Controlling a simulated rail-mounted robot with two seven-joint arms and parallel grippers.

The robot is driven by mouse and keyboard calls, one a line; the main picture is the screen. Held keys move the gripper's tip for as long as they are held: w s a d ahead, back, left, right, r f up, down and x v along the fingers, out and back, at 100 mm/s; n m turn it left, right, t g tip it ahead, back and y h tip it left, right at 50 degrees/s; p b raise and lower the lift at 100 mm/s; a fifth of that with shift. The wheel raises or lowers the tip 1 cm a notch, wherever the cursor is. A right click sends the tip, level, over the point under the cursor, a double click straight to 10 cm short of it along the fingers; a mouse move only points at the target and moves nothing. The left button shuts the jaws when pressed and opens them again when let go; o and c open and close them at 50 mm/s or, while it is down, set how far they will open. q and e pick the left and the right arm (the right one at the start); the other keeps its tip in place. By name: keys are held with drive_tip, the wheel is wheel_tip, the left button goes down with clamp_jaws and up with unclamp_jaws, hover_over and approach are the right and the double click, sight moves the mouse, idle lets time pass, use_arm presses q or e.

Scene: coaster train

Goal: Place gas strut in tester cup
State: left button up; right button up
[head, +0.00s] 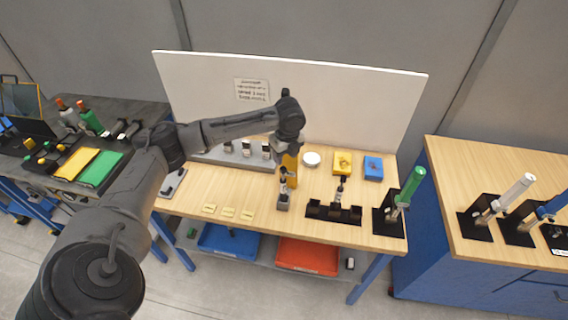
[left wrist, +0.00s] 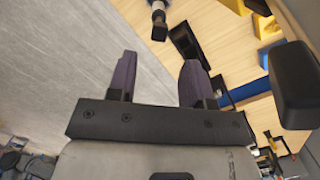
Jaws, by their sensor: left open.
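My left gripper (head: 286,178) reaches over the middle of the wooden bench in the head view. In the left wrist view its two dark purple fingers (left wrist: 157,75) are apart with nothing between them. A short dark and pale upright piece, seemingly the gas strut (head: 283,187), stands in a small grey cup-like block (head: 283,202) just below the gripper. In the left wrist view a similar pale and dark piece (left wrist: 158,14) shows beyond the fingertips, apart from them. Which part is strut and which is cup is too small to tell. My right gripper is out of view.
A black rack (head: 320,210) holding a dark upright piece (head: 341,190) stands to the right. A green-handled tool (head: 411,185) leans in a black stand. A white round dish (head: 312,159), yellow bin (head: 342,163) and blue bin (head: 373,168) sit behind. Yellow labels (head: 228,212) lie in front.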

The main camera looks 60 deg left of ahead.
use_arm(q)
drive_tip(key=s+d+f+n+h, duration=0.1)
drive_tip(key=s+d+f, duration=0.1)
drive_tip(key=d+f, duration=0.45)
drive_tip(key=s+d+f+n+t, duration=0.1)
drive_tip(key=s+d+f, duration=0.2)
drive_tip(key=d, duration=0.6)
drive_tip(key=s+d+f+h, duration=0.1)
drive_tip(key=s+d+f, duration=0.1)
drive_tip(key=d+f, duration=0.45)
drive_tip(key=s+d+n+t, duration=0.2)
drive_tip(key=s+d+n, duration=0.4)
drive_tip(key=s+d, duration=0.4)
drive_tip(key=s+r+n, duration=0.1)
drive_tip(key=s+n, duration=0.6)
drive_tip(key=s, duration=0.1)
drive_tip(key=shift+s+t, duration=0.3)
drive_tip(key=shift+s, duration=0.1)
drive_tip(key=shift+o, duration=0.3)
drive_tip(key=shift+r, duration=0.1)
